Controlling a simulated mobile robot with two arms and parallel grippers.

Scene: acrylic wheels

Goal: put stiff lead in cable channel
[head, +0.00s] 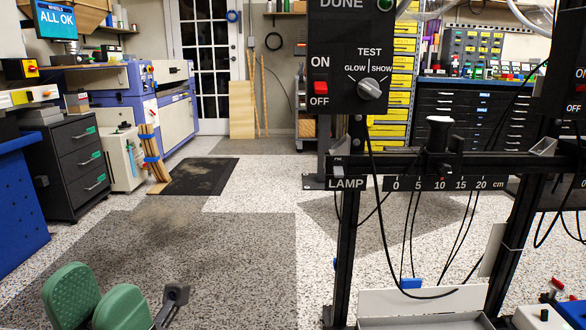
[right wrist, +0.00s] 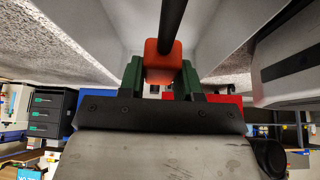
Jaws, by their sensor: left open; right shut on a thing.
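In the right wrist view, my right gripper (right wrist: 160,80) is shut on an orange block at the end of the stiff lead (right wrist: 172,22). The lead is a black rod running up out of the picture from the block. Pale walls slope on both sides of it, like a trough; I cannot tell whether the lead is inside it or above it. In the head view, a white open-topped channel or tray (head: 420,300) is at the bottom right, cut by the frame edge. My left gripper (head: 98,300), with green pads, is open and empty at the bottom left.
A black test stand with a switch panel (head: 345,55), a lamp rail with a cm scale (head: 445,184) and hanging black cables stands at the right. A white box with a red knob (head: 545,314) is at the lower right.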

